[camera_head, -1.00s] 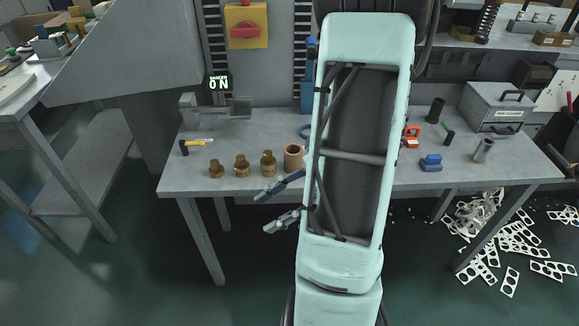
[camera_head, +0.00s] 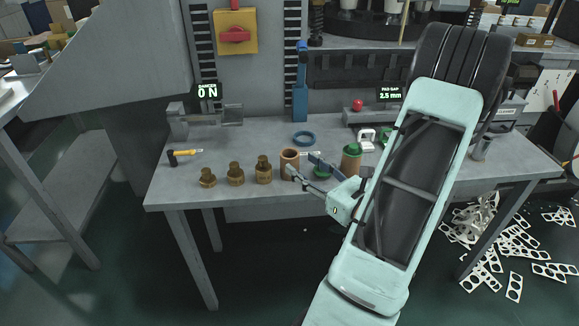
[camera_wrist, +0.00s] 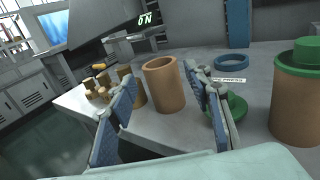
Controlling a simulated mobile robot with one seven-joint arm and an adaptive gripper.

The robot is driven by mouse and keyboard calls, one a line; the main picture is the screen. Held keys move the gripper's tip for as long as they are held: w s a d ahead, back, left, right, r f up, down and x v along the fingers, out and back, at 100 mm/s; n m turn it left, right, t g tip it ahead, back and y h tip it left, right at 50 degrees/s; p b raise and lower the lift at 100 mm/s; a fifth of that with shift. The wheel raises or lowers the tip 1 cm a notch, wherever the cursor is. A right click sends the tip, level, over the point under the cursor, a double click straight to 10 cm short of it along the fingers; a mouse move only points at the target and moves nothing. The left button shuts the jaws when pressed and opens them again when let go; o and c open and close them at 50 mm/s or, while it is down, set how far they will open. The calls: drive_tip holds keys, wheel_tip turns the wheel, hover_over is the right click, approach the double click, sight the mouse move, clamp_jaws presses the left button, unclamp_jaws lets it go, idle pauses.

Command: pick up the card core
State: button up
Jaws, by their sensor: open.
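The card core, an open brown tube (camera_head: 290,163), stands upright on the bench near its front edge. It also stands in the middle of the wrist view (camera_wrist: 164,86), with its hollow top showing. My gripper (camera_head: 302,164) is open and empty, just right of the core in the head view, its fingers pointing left towards it. In the wrist view the core shows in the gap between the two blue-padded fingers (camera_wrist: 160,90). Whether either finger touches it I cannot tell.
Several brass pieces (camera_head: 236,174) stand left of the core. A brown cylinder with a green top (camera_head: 351,160) and a low green piece (camera_wrist: 236,106) stand to the right. A blue ring (camera_head: 304,138) lies behind. The bench's front edge is close.

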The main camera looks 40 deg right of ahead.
sight(296, 159)
drive_tip(key=w+b, duration=0.1)
drive_tip(key=w, duration=0.5)
drive_tip(key=shift+w+a, duration=0.1)
drive_tip(key=shift+w, duration=0.15)
drive_tip(key=shift+c, duration=0.5)
drive_tip(key=c, duration=0.8)
drive_tip(key=shift+r, duration=0.15)
